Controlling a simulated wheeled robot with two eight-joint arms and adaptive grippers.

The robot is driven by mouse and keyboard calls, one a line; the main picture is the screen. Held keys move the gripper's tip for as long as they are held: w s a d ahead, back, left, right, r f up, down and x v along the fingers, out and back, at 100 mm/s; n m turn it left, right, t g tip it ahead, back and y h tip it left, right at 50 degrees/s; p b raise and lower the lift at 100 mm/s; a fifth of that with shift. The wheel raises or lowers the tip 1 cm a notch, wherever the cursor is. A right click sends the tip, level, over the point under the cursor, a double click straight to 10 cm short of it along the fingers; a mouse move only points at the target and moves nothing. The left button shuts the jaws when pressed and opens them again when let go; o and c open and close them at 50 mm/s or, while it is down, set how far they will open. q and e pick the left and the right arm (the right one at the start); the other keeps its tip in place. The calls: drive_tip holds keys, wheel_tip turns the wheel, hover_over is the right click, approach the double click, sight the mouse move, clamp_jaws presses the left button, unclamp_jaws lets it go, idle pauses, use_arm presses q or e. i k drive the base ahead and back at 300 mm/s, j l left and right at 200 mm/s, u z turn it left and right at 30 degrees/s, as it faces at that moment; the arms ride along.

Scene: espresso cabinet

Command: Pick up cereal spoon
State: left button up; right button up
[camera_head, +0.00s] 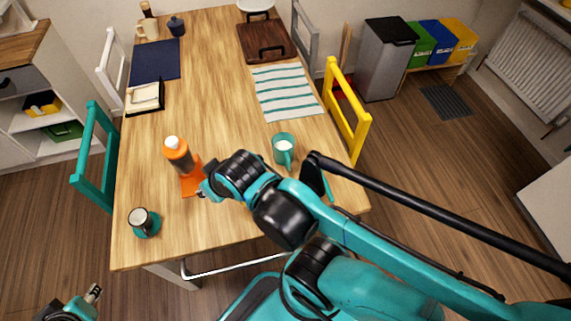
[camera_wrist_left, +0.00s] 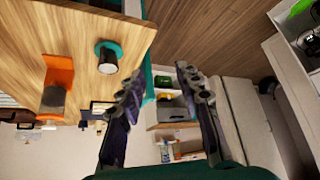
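I cannot make out a cereal spoon clearly in either view. A small teal piece (camera_head: 328,188) shows beside my right arm near the table's right edge; I cannot tell what it is. My left gripper (camera_head: 93,294) is low at the bottom left, off the table. In the left wrist view its two fingers (camera_wrist_left: 163,92) are apart with nothing held between them. My right gripper (camera_head: 205,190) is over the table beside the orange mat (camera_head: 190,186); its fingers are mostly hidden by the arm.
An orange bottle (camera_head: 178,155) stands on the mat. A dark cup (camera_head: 140,218) sits on a teal saucer (camera_head: 154,226) at the near left corner. A teal mug (camera_head: 283,150) and a striped towel (camera_head: 286,92) lie right. Teal (camera_head: 93,160) and yellow (camera_head: 346,115) chairs flank the table.

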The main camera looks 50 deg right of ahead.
sight(331, 198)
drive_tip(key=l+z, duration=0.2)
drive_tip(key=z, duration=2)
